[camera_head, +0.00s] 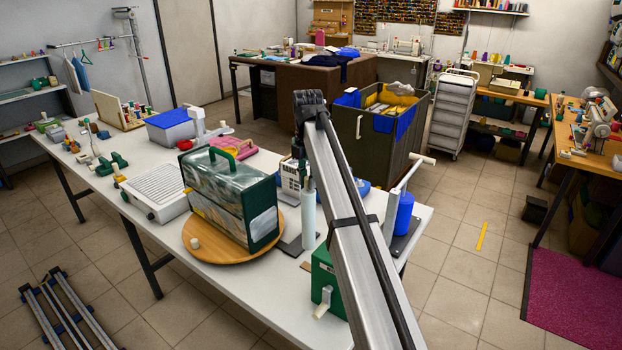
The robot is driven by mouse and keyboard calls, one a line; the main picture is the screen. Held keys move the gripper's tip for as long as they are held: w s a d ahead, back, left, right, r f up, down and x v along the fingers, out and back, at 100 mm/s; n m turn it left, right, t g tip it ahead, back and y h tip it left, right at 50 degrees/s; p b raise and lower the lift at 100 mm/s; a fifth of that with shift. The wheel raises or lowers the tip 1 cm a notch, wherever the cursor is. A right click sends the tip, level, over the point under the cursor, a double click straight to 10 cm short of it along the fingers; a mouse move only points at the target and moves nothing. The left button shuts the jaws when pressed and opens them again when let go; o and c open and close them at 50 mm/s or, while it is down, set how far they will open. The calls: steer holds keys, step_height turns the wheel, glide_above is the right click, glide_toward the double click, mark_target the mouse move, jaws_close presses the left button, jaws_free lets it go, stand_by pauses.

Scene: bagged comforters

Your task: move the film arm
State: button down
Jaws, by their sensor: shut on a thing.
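A bagged comforter (232,196) with dark green edges, clear sides and a top handle stands on a round wooden turntable (195,236). Just right of it, a pale upright roll (309,222), which looks like the film arm, stands over a dark flat base (291,245). My gripper (303,180) points down at the roll's top and is shut on it. My arm link hides much of the fingers and the roll's right side. Whether film reaches the bag cannot be told.
A blue roll on a white-barred stand (404,212) is right of my arm. A green box (322,278) sits at the table's near edge. A white slatted panel (157,190) and blue-lidded bin (171,127) lie left. A large grey bin (366,150) stands behind.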

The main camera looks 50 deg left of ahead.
steer(key=c, duration=0.9)
jaws_free()
steer(key=shift+d+f, duration=0.1)
steer(key=shift+d, duration=0.05)
steer(key=shift+w, duration=0.1)
step_height(320, 180, up, 12)
steer(key=shift+r, duration=0.1)
